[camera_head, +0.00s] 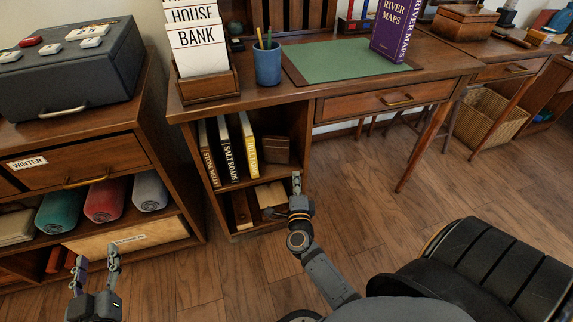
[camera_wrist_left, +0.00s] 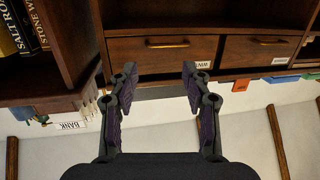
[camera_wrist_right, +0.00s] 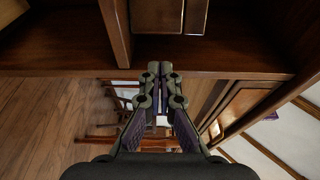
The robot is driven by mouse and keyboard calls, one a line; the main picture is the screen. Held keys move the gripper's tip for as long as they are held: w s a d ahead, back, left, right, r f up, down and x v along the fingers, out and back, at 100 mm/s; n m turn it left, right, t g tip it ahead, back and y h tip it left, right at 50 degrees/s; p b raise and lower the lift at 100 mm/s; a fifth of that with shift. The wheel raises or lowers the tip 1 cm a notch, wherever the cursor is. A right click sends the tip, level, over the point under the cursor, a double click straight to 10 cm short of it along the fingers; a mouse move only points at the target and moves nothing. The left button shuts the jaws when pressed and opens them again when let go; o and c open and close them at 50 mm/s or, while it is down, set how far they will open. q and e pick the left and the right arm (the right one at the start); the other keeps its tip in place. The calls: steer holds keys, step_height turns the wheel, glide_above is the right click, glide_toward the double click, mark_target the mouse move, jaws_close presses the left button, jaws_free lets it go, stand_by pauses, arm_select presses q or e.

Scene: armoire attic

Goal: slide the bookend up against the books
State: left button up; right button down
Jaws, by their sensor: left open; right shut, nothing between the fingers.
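The bookend (camera_head: 275,149) is a dark brown block on the upper shelf of the desk's open cubby. The books (camera_head: 226,151) stand upright to its left: a dark one, a black one and a yellow one. A small gap shows between the yellow book and the bookend. My right gripper (camera_head: 297,178) is shut and empty, just in front of the cubby, lower and to the right of the bookend. In the right wrist view, turned sideways, the bookend (camera_wrist_right: 158,15) appears beyond the shut fingers (camera_wrist_right: 161,68). My left gripper (camera_head: 99,254) is open and empty, low before the left cabinet.
The cubby's shelf board (camera_head: 240,183) lies between bookend and lower compartment, which holds other items. The desk (camera_head: 330,90) carries a blue pencil cup (camera_head: 267,65), green mat and purple book. The left cabinet (camera_head: 105,157) holds rolled cloths.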

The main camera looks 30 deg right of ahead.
mark_target(294, 167)
arm_select(q)
step_height(294, 167, up, 18)
steer(key=s+m+t+h+b, duration=0.1)
steer(key=s+t+b, duration=0.1)
steer(key=t, duration=0.7)
steer(key=shift+s+r, duration=0.2)
arm_select(e)
steer(key=x, duration=1)
steer(key=shift+a, duration=0.1)
